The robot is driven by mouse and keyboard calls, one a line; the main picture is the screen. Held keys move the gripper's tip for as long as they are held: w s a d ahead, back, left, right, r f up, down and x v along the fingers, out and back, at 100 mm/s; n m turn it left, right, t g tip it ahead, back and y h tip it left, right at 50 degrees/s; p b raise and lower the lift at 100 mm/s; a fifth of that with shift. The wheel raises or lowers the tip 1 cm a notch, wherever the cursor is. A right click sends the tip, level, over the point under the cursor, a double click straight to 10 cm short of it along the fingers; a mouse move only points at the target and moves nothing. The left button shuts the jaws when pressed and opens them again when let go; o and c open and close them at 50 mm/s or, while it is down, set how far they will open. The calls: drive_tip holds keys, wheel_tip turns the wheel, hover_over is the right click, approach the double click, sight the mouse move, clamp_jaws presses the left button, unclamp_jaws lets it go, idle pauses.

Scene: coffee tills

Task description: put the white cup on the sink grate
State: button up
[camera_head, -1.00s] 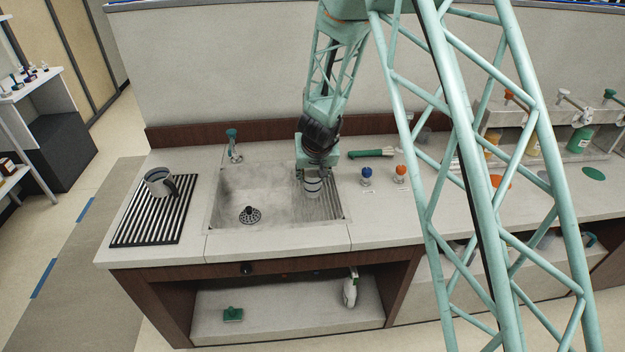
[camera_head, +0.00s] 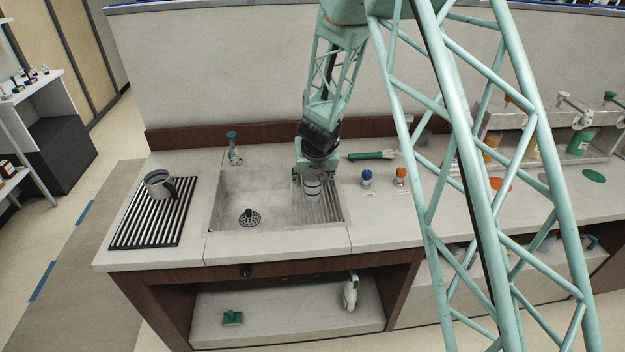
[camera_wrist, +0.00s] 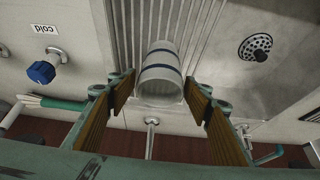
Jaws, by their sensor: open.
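The white cup (camera_head: 312,188) with dark blue bands stands at the ribbed sink grate (camera_head: 330,205) in the right part of the sink. It looks upright in the head view. In the wrist view the cup (camera_wrist: 161,72) is in front of the grate's slats (camera_wrist: 150,22). My gripper (camera_head: 313,179) is over the cup. In the wrist view my gripper (camera_wrist: 158,92) is open, one finger on each side of the cup, with a visible gap on both sides. The cup's contact with the grate is hard to see.
A grey mug (camera_head: 159,184) stands on a black slatted rack (camera_head: 150,225) left of the sink. A drain strainer (camera_head: 249,217) is in the basin. A faucet (camera_head: 233,150) stands behind it. Blue (camera_head: 366,176) and orange (camera_head: 400,175) knobs and a green-handled brush (camera_head: 370,155) are to the right.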

drive_tip(key=shift+r, duration=0.25)
drive_tip(key=shift+s+r+p, duration=0.1)
drive_tip(key=shift+r+p, duration=0.15)
drive_tip(key=shift+p, duration=0.05)
drive_tip(key=a+p+v, duration=0.1)
drive_tip(key=p+v, duration=0.4)
drive_tip(key=v, duration=0.6)
drive_tip(key=shift+d+r, duration=0.15)
drive_tip(key=shift+d, duration=0.35)
drive_tip(key=shift+s, duration=0.1)
drive_tip(key=shift+r, duration=0.1)
